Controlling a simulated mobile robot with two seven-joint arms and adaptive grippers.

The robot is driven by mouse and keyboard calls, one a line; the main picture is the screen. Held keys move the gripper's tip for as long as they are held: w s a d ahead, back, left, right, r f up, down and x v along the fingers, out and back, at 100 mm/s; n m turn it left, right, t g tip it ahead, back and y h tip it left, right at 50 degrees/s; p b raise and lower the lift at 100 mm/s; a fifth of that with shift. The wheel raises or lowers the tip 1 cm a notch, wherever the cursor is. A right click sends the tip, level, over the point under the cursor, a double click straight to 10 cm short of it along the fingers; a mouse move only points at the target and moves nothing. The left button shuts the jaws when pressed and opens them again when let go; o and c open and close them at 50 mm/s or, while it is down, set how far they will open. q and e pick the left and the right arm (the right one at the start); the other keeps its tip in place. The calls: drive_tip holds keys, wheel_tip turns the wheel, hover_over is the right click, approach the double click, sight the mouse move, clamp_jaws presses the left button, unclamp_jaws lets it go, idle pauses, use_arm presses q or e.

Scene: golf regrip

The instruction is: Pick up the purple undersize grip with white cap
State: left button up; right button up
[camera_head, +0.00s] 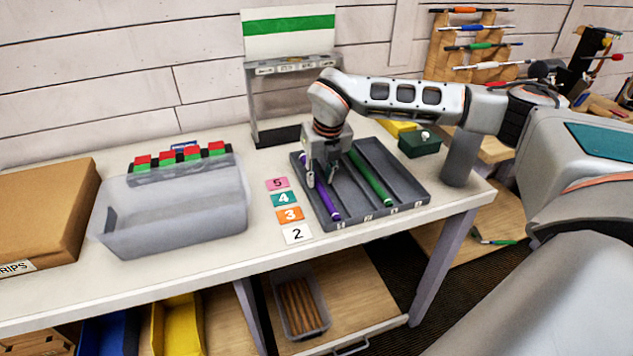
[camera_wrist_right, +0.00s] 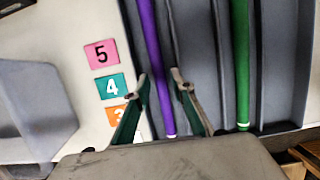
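The purple grip with a white cap (camera_head: 327,201) lies lengthwise in the left compartment of the grey divided tray (camera_head: 414,187). It also shows in the right wrist view (camera_wrist_right: 154,60), with its pale capped end low between the fingers. My right gripper (camera_head: 322,181) points down over that compartment. In the right wrist view its two fingers (camera_wrist_right: 160,92) are apart, one on each side of the purple grip, and hold nothing that I can see. Whether they touch it I cannot tell. A green grip (camera_head: 370,178) lies in another compartment to the right. My left gripper is not in view.
A translucent bin (camera_head: 172,222) stands left of the tray, with numbered cards (camera_head: 290,215) between them. Red and green blocks (camera_head: 181,156) stand behind the bin. A grey stand (camera_head: 258,105) rises behind the tray, and a dark green box (camera_head: 419,144) sits at its back right.

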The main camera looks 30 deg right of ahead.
sight(319, 183)
drive_tip(key=shift+x, duration=0.75)
drive_tip(key=shift+f, duration=0.1)
clamp_jaws()
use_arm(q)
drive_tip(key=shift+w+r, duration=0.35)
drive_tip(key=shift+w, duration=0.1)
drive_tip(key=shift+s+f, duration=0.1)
use_arm(e)
drive_tip(key=shift+w, duration=0.1)
